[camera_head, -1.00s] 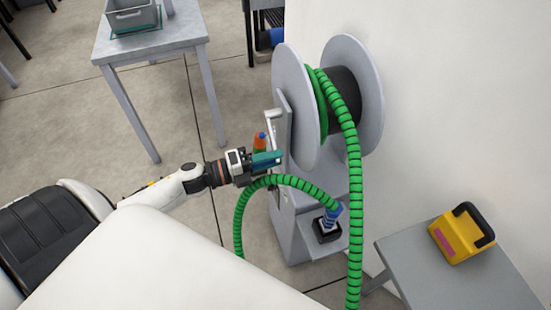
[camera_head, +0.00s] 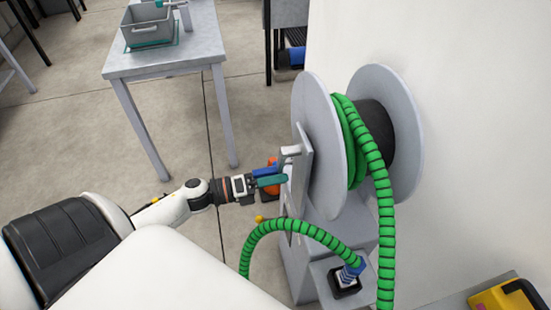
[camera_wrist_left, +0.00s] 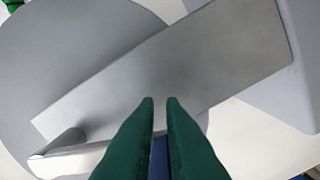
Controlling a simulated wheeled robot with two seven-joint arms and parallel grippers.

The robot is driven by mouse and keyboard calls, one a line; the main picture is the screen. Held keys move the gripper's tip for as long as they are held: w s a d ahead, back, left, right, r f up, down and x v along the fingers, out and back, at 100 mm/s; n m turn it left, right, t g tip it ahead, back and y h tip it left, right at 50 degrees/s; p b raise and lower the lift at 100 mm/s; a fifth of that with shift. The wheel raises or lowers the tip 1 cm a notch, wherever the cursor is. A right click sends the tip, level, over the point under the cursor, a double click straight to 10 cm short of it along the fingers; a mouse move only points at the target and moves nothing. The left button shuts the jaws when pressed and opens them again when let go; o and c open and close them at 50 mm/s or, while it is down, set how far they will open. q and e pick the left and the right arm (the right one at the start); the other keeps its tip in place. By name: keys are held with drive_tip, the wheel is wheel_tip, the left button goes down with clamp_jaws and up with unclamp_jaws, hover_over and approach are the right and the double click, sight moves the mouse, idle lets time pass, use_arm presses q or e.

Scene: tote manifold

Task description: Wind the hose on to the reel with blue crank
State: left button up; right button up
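The grey reel (camera_head: 319,140) stands against the white wall. Green ribbed hose (camera_head: 357,150) lies in turns around its dark drum. One run hangs down in front and another arches left (camera_head: 300,229) from a blue fitting (camera_head: 353,267) at the reel stand's foot. My left gripper (camera_head: 272,178) is at the left side of the reel stand. In the left wrist view its green fingers (camera_wrist_left: 160,100) are nearly closed, with the blue crank grip (camera_wrist_left: 159,160) between them. A light crank arm (camera_wrist_left: 85,155) runs toward that grip. Most of the grip is hidden. My right gripper is not in view.
A grey table (camera_head: 160,62) with a grey bin (camera_head: 148,27) stands at the back left. A yellow case (camera_head: 503,298) sits at the lower right. An orange object (camera_head: 272,187) shows behind my left gripper. Open floor lies to the left.

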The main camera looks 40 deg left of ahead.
use_arm(q)
drive_tip(key=o, duration=0.6)
drive_tip(key=shift+s+d+r, duration=0.35)
drive_tip(key=shift+s+r, duration=0.05)
drive_tip(key=shift+o, duration=0.8)
drive_tip(key=shift+f, duration=0.1)
drive_tip(key=shift+a+f, duration=0.1)
drive_tip(key=shift+f, duration=0.15)
drive_tip(key=v, duration=1.2)
drive_tip(key=shift+w, duration=0.1)
drive_tip(key=shift+c, duration=0.3)
